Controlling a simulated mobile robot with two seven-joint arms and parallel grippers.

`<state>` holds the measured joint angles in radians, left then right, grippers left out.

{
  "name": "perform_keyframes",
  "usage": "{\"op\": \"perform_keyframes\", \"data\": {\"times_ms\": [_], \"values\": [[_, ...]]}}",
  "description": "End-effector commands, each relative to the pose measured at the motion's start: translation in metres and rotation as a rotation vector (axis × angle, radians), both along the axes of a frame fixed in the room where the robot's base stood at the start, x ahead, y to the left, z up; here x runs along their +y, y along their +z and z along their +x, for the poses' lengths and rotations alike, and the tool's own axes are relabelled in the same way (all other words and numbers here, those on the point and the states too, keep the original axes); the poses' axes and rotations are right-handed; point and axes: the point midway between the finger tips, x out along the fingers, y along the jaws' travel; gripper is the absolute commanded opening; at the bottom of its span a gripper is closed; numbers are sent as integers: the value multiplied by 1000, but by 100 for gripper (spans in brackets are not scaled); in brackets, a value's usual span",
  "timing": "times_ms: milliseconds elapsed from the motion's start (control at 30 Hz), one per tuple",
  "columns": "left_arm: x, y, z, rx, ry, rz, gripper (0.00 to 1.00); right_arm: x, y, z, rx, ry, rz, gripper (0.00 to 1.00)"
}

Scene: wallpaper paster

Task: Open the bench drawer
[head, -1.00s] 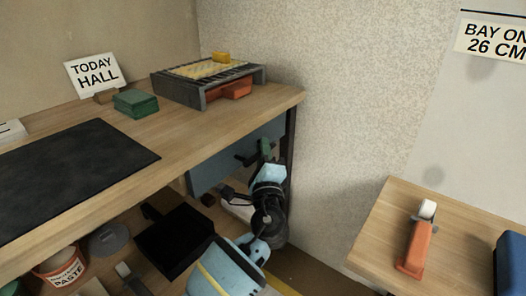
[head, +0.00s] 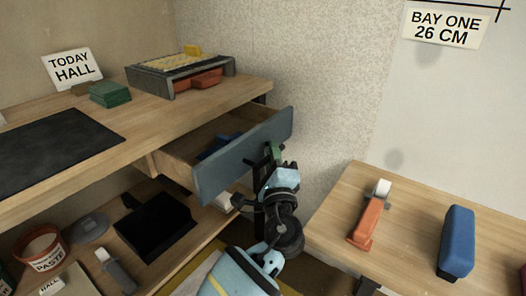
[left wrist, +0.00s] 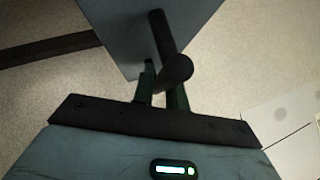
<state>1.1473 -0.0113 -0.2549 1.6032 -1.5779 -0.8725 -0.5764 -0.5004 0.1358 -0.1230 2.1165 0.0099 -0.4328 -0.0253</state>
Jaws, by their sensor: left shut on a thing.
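The bench drawer (head: 240,158) has a blue-grey front and stands pulled out from under the bench top (head: 160,128). Inside it a dark blue thing (head: 208,150) shows in part; the rest of the inside is hidden by the front. My left gripper (head: 274,154) is at the outer face of the drawer front, shut on the dark bar handle. In the left wrist view the handle (left wrist: 166,45) runs between the green fingers, with the drawer front (left wrist: 115,25) behind it. My right gripper is not in view.
A side table at the right holds an orange tool (head: 368,222) with a white top and a blue block (head: 456,242). The lower shelf holds a black tray (head: 155,228) and a paste bucket (head: 40,250). A rack (head: 180,76) stands on the bench.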

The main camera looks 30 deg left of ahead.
Motion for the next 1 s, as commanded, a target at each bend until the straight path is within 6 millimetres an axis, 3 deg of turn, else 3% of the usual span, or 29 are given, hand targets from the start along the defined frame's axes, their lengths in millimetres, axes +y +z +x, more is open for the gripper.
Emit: {"op": "perform_keyframes", "data": {"times_ms": [300, 833, 867, 900, 1000], "values": [[-41, -2, -3, 3, -1, -2, 0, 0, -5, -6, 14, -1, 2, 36], [-50, -2, -4, 3, 0, -1, 0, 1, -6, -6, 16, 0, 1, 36], [-50, -2, -4, 3, 0, -1, 15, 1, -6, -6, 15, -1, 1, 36], [-50, -2, -4, 4, 1, 0, 21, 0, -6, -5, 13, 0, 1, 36], [-50, -1, -4, 2, 0, -1, 23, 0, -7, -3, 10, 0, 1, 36]]}}
